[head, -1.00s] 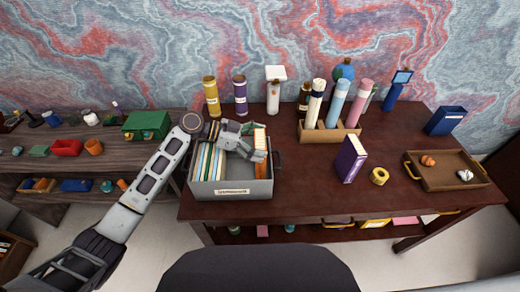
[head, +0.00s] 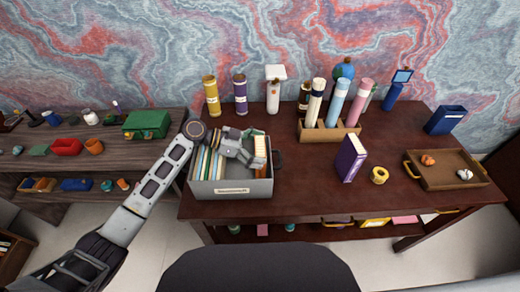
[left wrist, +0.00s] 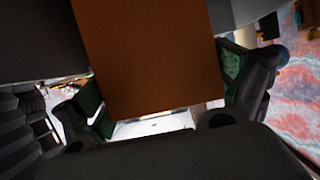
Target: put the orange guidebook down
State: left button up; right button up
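The orange guidebook (head: 261,159) stands upright in the right part of a grey file box (head: 230,186) on the desk. My left gripper (head: 250,157) is at the guidebook, over the box. In the left wrist view the orange cover (left wrist: 155,60) fills the space between the two dark finger pads, which sit against its two sides; the gripper (left wrist: 168,92) looks shut on it. The guidebook's lower part is hidden by the box's front wall. My right gripper is not in view.
Several pale and coloured books (head: 208,162) fill the box's left part. A purple book (head: 350,158) and a yellow tape roll (head: 379,175) stand to the right. A tube holder (head: 330,134) is behind, a wooden tray (head: 447,172) far right. The desk front between is clear.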

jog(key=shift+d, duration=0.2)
pick_arm(q)
jog(key=shift+r, duration=0.2)
jog(key=shift+a, duration=0.45)
jog(key=b+v, duration=0.1)
jog(key=v, duration=1)
jog(key=shift+b, duration=0.35)
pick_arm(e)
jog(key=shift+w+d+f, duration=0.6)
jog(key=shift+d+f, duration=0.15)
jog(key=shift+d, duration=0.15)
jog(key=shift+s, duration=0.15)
